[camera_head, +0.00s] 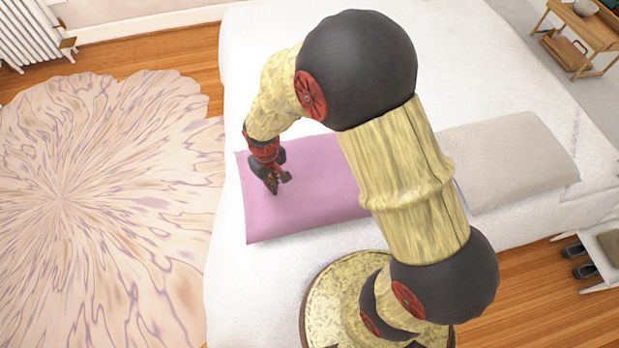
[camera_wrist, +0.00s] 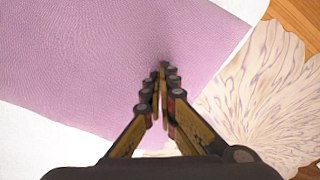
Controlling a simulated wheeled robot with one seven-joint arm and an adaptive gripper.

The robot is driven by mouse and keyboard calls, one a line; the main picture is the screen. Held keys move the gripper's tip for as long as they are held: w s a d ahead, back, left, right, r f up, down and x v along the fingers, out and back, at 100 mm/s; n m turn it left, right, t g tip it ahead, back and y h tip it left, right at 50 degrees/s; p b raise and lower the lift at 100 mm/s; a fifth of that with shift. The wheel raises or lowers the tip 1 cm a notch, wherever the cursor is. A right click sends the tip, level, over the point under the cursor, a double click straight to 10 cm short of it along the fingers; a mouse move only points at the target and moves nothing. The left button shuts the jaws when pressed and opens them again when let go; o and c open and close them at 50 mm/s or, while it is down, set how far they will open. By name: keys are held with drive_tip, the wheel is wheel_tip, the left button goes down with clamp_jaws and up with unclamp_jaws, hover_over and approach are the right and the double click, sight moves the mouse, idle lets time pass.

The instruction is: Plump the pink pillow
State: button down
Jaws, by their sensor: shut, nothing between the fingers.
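The pink pillow (camera_head: 312,198) lies flat on the white bed, and my arm covers part of its right side in the head view. In the wrist view the pillow (camera_wrist: 100,75) fills much of the left and middle. My gripper (camera_head: 275,190) is over the left half of the pillow, pointing down. Its fingers are shut with nothing between them in the wrist view (camera_wrist: 163,75). A soft dark shade lies on the pillow by the fingertips. I cannot tell whether the tips touch the cloth.
The white bed (camera_head: 480,75) has bare space behind the pillow. A beige pillow (camera_head: 515,160) lies to the right. A patterned rug (camera_head: 100,190) covers the floor at left, near a radiator (camera_head: 28,32). A wooden side table (camera_head: 580,35) stands at the far right; shoes (camera_head: 580,262) lie lower right.

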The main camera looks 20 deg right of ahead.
drive_tip(key=shift+f+b, duration=0.45)
drive_tip(key=shift+f, duration=0.4)
drive_tip(key=shift+r, duration=0.1)
drive_tip(key=shift+r+p, duration=1.15)
drive_tip(key=shift+r, duration=0.3)
drive_tip(key=shift+f+b, duration=0.75)
drive_tip(key=shift+f, duration=0.65)
drive_tip(key=shift+r+p, duration=1.05)
drive_tip(key=shift+r, duration=0.4)
drive_tip(key=shift+f+b, duration=0.9)
drive_tip(key=shift+f, duration=0.7)
drive_tip(key=shift+r, duration=0.15)
drive_tip(key=shift+r+p, duration=1.1)
drive_tip(key=shift+r, duration=0.3)
